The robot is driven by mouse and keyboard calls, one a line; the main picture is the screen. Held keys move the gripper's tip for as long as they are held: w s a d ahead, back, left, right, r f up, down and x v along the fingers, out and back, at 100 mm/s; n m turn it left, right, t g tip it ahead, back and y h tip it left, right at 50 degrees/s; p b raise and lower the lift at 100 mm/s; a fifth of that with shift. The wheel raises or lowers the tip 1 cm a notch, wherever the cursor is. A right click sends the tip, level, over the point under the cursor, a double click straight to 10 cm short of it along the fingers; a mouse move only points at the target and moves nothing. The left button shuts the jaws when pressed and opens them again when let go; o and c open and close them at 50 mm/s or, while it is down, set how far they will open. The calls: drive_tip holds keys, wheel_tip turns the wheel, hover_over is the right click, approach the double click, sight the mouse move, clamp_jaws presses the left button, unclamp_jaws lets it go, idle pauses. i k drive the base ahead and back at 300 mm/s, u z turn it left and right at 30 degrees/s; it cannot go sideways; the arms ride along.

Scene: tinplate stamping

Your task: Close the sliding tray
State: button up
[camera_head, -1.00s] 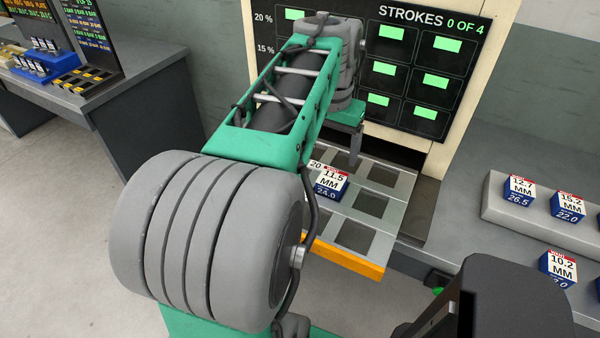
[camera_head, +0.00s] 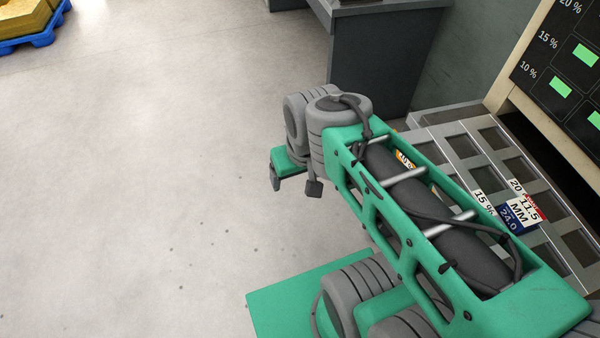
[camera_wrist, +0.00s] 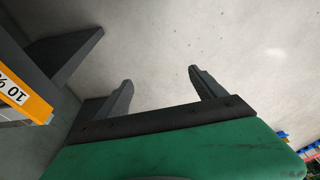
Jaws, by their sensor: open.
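The sliding tray (camera_head: 432,151) sticks out from the press at the right of the head view, a grey plate with rows of square pockets. The tray's orange front edge is mostly hidden behind my arm; an orange edge marked 10 % (camera_wrist: 36,108) shows at the left of the wrist view. My gripper (camera_head: 294,187) is open and empty, left of the tray and apart from it, over bare floor. Its two fingers (camera_wrist: 160,84) stand wide apart in the wrist view.
The press's panel (camera_head: 565,70) with green lit cells rises behind the tray. A dark grey bench (camera_head: 385,60) stands at the back. A blue pallet (camera_head: 32,40) with yellow goods lies far left. The floor between is clear.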

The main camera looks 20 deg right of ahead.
sight(481, 155)
drive_tip(key=z, duration=0.35)
drive_tip(key=k, duration=1)
drive_tip(key=z, duration=0.15)
drive_tip(key=i, duration=0.25)
drive_tip(key=u, duration=0.75)
